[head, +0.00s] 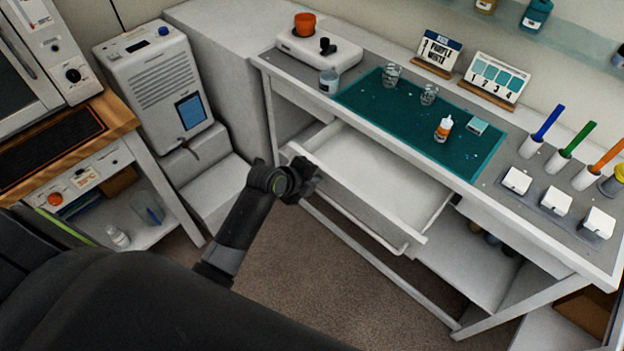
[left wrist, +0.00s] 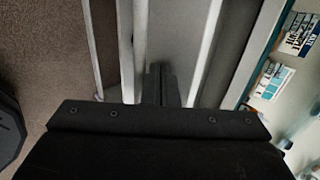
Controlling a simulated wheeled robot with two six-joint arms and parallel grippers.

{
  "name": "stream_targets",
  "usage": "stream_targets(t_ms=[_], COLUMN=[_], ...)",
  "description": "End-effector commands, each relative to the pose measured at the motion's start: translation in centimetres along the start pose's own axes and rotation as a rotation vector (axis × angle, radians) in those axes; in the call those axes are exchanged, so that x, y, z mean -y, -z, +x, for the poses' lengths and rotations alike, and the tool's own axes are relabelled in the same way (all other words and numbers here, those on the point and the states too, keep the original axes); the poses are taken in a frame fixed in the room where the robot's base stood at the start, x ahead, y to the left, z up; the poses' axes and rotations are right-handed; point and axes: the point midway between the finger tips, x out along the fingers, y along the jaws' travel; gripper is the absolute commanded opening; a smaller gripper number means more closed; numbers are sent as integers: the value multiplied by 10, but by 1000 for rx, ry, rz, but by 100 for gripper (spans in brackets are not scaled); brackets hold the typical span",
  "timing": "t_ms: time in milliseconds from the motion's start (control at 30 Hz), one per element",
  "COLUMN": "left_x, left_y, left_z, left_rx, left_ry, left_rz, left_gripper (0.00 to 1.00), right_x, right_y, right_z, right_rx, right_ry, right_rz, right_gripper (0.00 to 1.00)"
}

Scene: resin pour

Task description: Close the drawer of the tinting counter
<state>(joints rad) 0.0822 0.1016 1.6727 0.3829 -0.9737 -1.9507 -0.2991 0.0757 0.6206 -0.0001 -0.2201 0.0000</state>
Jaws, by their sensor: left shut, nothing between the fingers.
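The white drawer (head: 375,172) of the tinting counter (head: 505,228) is pulled out, and its visible inside is empty. Its front panel with a bar handle (head: 362,222) faces the open floor. My left gripper (head: 308,180) is shut and empty, at the left end of the drawer front. In the left wrist view its fingers (left wrist: 160,82) overlap the drawer front (left wrist: 140,45); I cannot tell whether they touch it. My right gripper is not in view.
The counter top carries a green mat (head: 365,98) with small jars, a white device with an orange cup (head: 305,24), and colored-handled tools at right. A white machine (head: 158,80) stands left of the counter. Carpet (head: 290,285) is clear in front.

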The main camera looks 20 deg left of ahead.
Motion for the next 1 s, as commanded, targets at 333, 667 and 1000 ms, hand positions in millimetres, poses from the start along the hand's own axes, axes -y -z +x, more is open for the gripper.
stream_targets(t_ms=[333,667,1000], left_x=[43,91,113], left_y=[1,0,0], left_z=[51,103,122], left_rx=[-2,-1,0], left_ry=[5,2,1], left_rz=[1,2,0], left_gripper=[0,0,0], right_x=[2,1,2], right_y=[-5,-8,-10], right_z=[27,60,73], right_rx=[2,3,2], right_ry=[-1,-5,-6], right_rz=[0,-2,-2], right_gripper=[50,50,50])
